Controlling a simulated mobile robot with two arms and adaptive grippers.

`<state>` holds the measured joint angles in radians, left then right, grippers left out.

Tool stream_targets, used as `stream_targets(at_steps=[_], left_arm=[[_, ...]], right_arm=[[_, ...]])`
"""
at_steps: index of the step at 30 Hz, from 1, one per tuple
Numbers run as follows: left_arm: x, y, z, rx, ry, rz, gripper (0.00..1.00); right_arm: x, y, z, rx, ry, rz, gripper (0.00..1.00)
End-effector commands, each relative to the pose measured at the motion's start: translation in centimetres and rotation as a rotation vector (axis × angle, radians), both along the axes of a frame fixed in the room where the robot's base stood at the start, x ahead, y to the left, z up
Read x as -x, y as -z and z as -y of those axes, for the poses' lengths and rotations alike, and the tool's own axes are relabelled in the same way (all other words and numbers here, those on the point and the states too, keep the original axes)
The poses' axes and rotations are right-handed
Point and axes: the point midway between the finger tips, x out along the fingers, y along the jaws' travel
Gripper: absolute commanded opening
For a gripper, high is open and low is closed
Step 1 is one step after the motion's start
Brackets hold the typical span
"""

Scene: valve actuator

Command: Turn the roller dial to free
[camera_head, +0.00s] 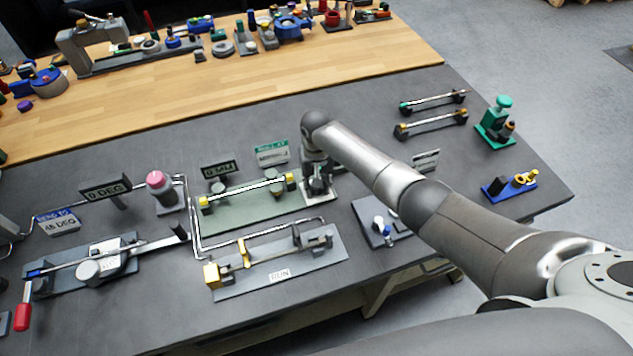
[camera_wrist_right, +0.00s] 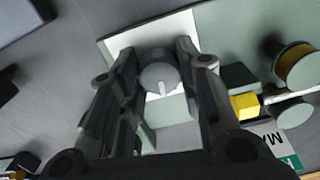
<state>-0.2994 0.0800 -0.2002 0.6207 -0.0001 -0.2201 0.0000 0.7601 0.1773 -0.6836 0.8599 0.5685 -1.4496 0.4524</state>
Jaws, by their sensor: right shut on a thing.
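The roller dial (camera_wrist_right: 158,74) is a round grey knob with a pale pointer line, standing on a white plate (camera_wrist_right: 122,42) in the right wrist view. The line points toward the bottom of that view. My right gripper (camera_wrist_right: 160,58) is shut on the dial, one finger on each side. In the head view my right gripper (camera_head: 318,186) is low over the white plate at the right end of the green base (camera_head: 250,213) and hides most of the dial. Any position lettering on the plate is not readable. My left gripper is not in view.
A rod with yellow ends (camera_head: 245,190) lies along the green base. Behind it stand a "0 MM" sign (camera_head: 217,169) and a green-topped sign (camera_head: 272,152). The "RUN" fixture (camera_head: 279,274) is in front. A small panel (camera_head: 370,222) lies to the right, beside my arm.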

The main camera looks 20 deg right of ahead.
Motion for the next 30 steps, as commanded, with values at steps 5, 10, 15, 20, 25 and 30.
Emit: stream_targets(at_steps=[5, 10, 15, 20, 25, 30], left_arm=[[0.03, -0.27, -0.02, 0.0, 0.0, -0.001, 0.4], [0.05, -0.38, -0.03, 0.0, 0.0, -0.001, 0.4], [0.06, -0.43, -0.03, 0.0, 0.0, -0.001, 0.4], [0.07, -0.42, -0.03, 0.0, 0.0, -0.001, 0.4], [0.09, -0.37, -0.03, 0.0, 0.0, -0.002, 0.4], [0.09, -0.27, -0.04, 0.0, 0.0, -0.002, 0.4]], right_arm=[[-0.04, -0.1, -0.06, -0.002, -0.166, 0.001, 0.08], [-0.05, -0.09, -0.05, -0.001, -0.328, 0.002, 0.08], [-0.07, -0.08, -0.01, 0.0, -0.49, 0.002, 0.08], [-0.08, -0.07, -0.01, -0.001, -0.642, 0.003, 0.08], [-0.1, -0.07, -0.01, -0.001, -0.804, 0.003, 0.08], [-0.11, -0.06, -0.01, 0.0, -0.965, 0.003, 0.08]])
